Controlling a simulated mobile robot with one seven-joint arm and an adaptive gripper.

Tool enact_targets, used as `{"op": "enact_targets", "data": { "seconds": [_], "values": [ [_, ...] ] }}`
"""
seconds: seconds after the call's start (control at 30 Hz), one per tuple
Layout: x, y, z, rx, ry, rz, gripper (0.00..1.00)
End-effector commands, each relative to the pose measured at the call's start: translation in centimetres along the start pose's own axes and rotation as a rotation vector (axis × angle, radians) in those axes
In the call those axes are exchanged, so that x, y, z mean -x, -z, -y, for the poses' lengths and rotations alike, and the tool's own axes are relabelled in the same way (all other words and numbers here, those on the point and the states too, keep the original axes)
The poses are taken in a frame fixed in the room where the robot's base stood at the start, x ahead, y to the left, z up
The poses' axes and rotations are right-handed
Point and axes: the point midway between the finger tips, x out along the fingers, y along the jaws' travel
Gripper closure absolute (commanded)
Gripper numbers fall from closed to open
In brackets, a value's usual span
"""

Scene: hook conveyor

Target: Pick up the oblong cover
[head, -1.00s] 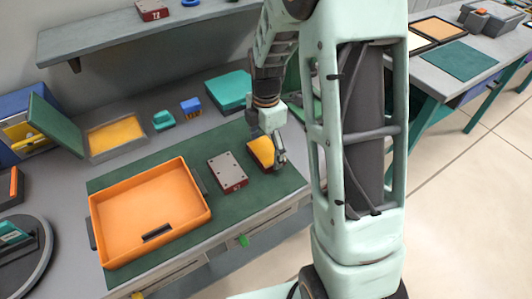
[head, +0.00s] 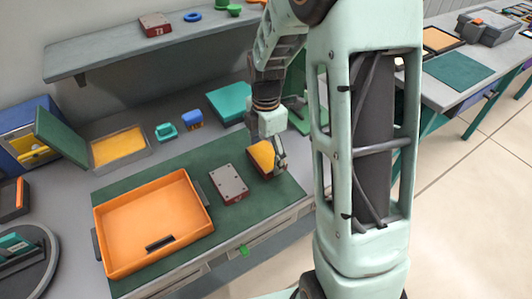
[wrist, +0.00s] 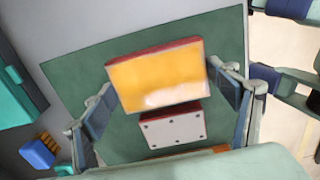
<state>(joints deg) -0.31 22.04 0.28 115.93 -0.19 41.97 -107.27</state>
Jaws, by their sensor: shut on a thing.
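The oblong cover, a block with a yellow face and dark red sides (head: 262,157), is between the fingers of my gripper (head: 279,164). In the wrist view the cover (wrist: 157,77) fills the space between the two fingers of my gripper (wrist: 166,88), one at each short end. My gripper is shut on it. It looks a little above the green mat (head: 135,178); the gap beneath is hard to judge. A similar red block with a grey screwed plate (head: 229,184) lies on the mat beside it, and shows below the cover in the wrist view (wrist: 173,130).
An orange tray (head: 187,195) stands on the mat to the left. A teal box (head: 229,103), a blue block (head: 192,119) and a teal piece (head: 166,132) stand behind. A shelf (head: 100,60) runs along the wall above the bench.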

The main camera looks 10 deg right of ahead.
Motion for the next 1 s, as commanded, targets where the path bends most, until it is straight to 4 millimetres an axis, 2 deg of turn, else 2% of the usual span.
{"op": "enact_targets", "data": {
  "seconds": [0.03, 0.2, 0.4, 0.6, 0.8, 1.0],
  "values": [
    [2.0, 0.5, 0.8, 0.001, -0.003, 0.0, 0.66],
    [6.1, 2.3, 3.6, 0.001, -0.003, 0.001, 0.66],
    [7.4, 4.7, 7.3, 0.002, -0.003, 0.001, 0.66],
    [8.5, 6.3, 9.8, 0.002, -0.001, 0.0, 0.66],
    [9.1, 7.0, 10.8, 0.0, -0.002, 0.0, 0.66],
    [9.8, 7.1, 11.0, 0.0, -0.001, 0.0, 0.66]
  ]
}}
